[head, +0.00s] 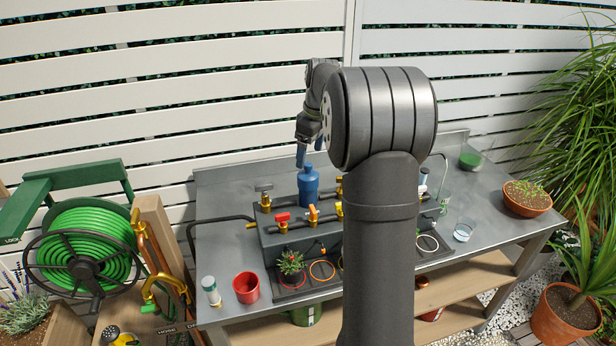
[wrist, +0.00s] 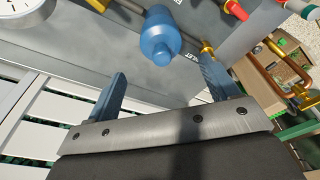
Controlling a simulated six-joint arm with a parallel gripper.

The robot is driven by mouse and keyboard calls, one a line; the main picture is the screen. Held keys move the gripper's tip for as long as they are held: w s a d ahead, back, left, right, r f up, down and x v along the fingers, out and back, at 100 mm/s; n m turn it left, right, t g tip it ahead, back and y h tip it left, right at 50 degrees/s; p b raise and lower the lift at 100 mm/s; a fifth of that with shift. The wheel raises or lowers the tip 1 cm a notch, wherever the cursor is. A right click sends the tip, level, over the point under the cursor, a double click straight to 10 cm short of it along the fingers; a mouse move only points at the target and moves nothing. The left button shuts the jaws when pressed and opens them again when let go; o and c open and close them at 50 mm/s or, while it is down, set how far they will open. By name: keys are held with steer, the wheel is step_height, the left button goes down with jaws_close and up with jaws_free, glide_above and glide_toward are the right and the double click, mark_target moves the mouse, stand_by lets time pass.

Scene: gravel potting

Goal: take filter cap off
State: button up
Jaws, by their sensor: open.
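The blue filter cap (head: 309,172) tops a blue filter housing (head: 308,194) that stands upright on the dark valve block (head: 275,238) on the metal table. In the wrist view the blue cap (wrist: 161,38), with a small round knob on its end, shows beyond and between my two blue fingers. My gripper (head: 302,157) is above and slightly left of the cap in the head view. It is open and empty, with the fingertips (wrist: 164,68) apart. No contact with the cap is visible. My own arm hides the right part of the block.
Red and orange valve handles (head: 283,219) sit in front of the filter. A red cup (head: 246,287), a small white-topped bottle (head: 211,290) and a potted plant (head: 291,264) stand at the front. A glass (head: 464,229) is at the right. The table's back left is clear.

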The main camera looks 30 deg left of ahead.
mark_target(309, 164)
steer(key=shift+s+a+f, duration=0.1)
steer(key=shift+a+f, duration=0.05)
steer(key=shift+f, duration=1.05)
steer(key=shift+a+f, duration=0.15)
steer(key=shift+f, duration=1)
steer(key=shift+s+a+f, duration=0.1)
steer(key=shift+a+f, duration=0.05)
steer(key=shift+f, duration=1.05)
steer(key=c, duration=1.1)
